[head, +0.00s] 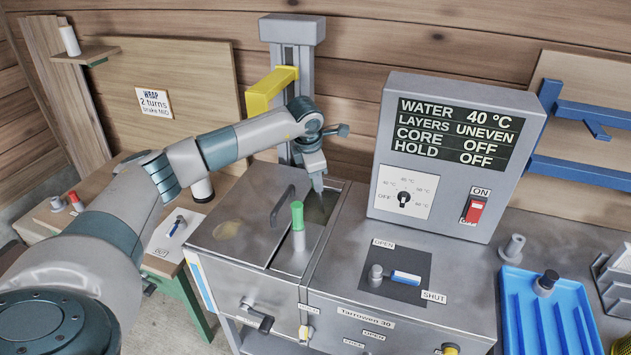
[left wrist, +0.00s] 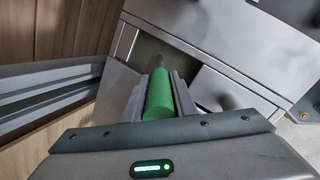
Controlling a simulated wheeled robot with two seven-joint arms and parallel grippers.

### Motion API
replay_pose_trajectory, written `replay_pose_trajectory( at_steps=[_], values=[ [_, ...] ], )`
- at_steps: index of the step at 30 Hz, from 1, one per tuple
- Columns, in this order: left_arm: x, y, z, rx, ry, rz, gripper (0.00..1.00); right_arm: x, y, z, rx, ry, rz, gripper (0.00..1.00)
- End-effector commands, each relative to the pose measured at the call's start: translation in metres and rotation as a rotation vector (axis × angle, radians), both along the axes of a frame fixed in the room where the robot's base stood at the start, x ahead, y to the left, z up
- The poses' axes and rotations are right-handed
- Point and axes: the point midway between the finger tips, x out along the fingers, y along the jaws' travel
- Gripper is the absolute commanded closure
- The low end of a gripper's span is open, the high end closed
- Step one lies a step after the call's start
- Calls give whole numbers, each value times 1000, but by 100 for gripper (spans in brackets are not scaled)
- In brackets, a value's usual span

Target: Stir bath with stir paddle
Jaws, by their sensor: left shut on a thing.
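The stir paddle has a green handle (left wrist: 158,95) with a thin grey rod. In the left wrist view my left gripper (left wrist: 158,92) is shut on this handle. The rod points to the dark opening between metal covers. In the head view a green handle (head: 297,215) shows upright, just in front of my left gripper (head: 318,185); the contact is not clear from there. The bath (head: 322,207) is the narrow dark opening in the metal bench, under my fingertips. The paddle's lower end is hidden. My right gripper is out of view.
A metal lid (head: 228,228) with a dark handle lies left of the bath. A control box (head: 455,155) reads water 40 °C, layers uneven, core off, hold off. A blue tray (head: 515,320) lies on the right. A grey column (head: 292,32) with a yellow bracket stands behind.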

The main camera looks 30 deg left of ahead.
Motion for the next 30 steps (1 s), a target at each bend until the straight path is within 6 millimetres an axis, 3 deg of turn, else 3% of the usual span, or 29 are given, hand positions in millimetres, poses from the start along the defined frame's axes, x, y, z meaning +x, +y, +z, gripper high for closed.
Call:
replay_pose_trajectory(
  at_steps=[2, 3, 5, 6, 20, 30],
  values=[
    [0, 1, 1, 1, -1, 0, 100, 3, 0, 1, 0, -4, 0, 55],
    [0, 1, 1, 1, -1, 0, 73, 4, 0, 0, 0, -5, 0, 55],
    [0, 1, 1, 1, -1, 0, 58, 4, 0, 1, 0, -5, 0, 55],
    [0, 0, 1, 1, -1, 0, 57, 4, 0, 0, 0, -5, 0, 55],
    [-1, 0, 6, -1, -2, 0, 57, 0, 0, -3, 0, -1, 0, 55],
    [-16, -4, 49, 0, -4, 0, 57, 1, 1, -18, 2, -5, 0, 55]
  ],
)
